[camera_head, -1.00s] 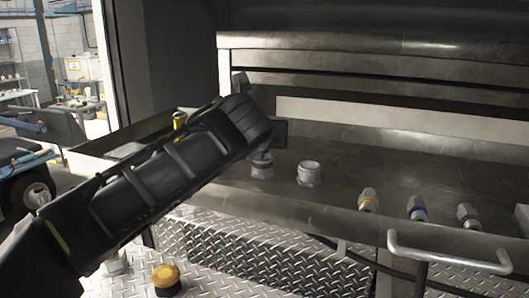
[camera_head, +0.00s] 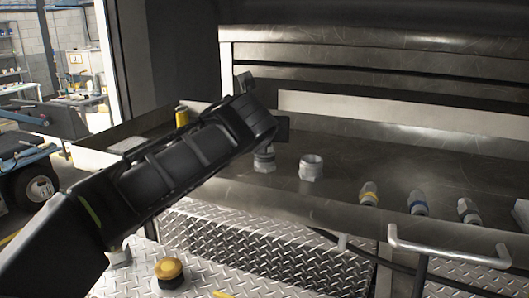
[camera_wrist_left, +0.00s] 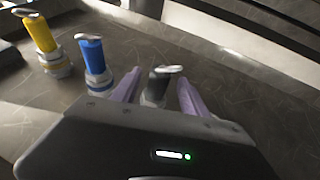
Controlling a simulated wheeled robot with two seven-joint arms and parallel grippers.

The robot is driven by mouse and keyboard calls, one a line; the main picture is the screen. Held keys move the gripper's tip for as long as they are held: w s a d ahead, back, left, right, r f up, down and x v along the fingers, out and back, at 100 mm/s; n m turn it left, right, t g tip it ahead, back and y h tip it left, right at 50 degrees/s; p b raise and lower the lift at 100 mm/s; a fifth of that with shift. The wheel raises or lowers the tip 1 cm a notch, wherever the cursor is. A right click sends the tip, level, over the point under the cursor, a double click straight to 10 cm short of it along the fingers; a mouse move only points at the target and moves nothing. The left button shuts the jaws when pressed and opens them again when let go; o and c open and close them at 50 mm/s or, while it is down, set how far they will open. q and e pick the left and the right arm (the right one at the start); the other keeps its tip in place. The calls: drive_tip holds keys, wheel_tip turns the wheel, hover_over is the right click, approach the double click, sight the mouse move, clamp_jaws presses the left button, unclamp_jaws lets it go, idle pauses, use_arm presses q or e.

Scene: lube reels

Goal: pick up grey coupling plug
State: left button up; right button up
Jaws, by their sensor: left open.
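The grey coupling plug (camera_wrist_left: 157,88) stands between the two spread fingers of my left gripper (camera_wrist_left: 157,95) in the left wrist view. It has a dark grey grip, a pale top and a metal base. My left gripper (camera_head: 262,105) is open around it, with a visible gap on the finger sides. In the head view the gripper hides the plug's upper part; a metal fitting (camera_head: 264,161) shows below the gripper. My right gripper is not in view.
A blue plug (camera_wrist_left: 92,55) and a yellow plug (camera_wrist_left: 40,36) stand to the left in the left wrist view. An empty-looking metal fitting (camera_head: 311,167) is right of the gripper. Several ringed fittings (camera_head: 418,202) line the front panel near a handle (camera_head: 450,250).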

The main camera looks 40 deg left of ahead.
use_arm(q)
drive_tip(key=x, duration=0.4)
drive_tip(key=shift+w+a+p, duration=0.2)
drive_tip(key=shift+w+p, duration=0.05)
drive_tip(key=shift+p, duration=0.15)
drive_tip(key=shift+c, duration=0.5)
clamp_jaws()
